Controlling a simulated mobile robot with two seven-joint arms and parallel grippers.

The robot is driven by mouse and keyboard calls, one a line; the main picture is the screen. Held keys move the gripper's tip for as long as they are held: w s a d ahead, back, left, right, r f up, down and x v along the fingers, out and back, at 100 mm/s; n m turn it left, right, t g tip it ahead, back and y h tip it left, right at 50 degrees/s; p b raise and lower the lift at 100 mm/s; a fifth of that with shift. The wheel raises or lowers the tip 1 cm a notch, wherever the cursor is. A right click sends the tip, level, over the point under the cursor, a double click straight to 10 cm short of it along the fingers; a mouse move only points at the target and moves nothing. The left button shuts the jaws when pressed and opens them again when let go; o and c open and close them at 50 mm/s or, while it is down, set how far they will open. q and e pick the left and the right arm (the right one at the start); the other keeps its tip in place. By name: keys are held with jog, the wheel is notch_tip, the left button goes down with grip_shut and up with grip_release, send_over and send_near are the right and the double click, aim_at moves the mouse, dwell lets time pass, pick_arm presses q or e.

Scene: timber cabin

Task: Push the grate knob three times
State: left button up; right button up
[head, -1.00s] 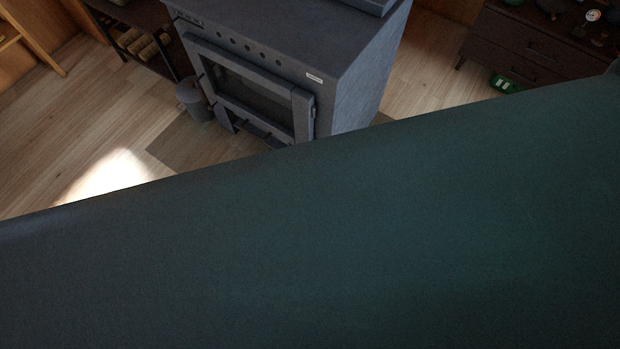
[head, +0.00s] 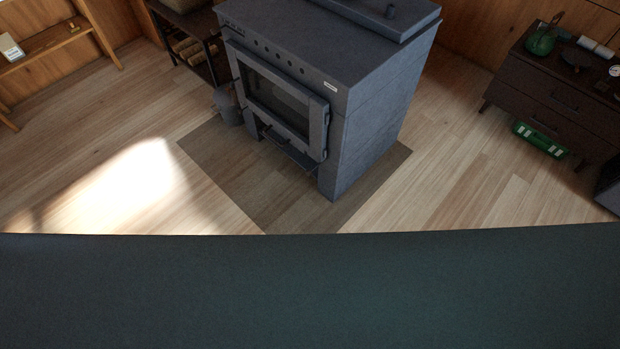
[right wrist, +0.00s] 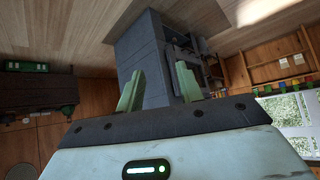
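The dark grey stove (head: 375,120) stands ahead in the head view, its glass door (head: 275,98) facing lower left and closed. A row of small round dark spots runs above the door. Small dark parts (head: 290,150) show under the door, too small to tell which is the grate knob. In the right wrist view the stove (right wrist: 145,50) appears turned, beyond my right gripper (right wrist: 158,82). Its two pale green fingers are apart with nothing between them. It is well short of the stove. My left gripper is not in view.
A grey bucket (head: 227,106) stands left of the stove, near a log rack (head: 205,65). A dark cabinet (head: 555,95) with a green kettle (head: 541,42) is at right; a green case (head: 540,139) lies by its base. The floor mat (head: 225,160) before the stove is clear.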

jog(key=shift+w+r, duration=0.1)
jog(key=shift+w, duration=0.25)
jog(key=shift+s+d, duration=0.1)
jog(key=shift+s, duration=0.1)
jog(key=shift+c, duration=0.2)
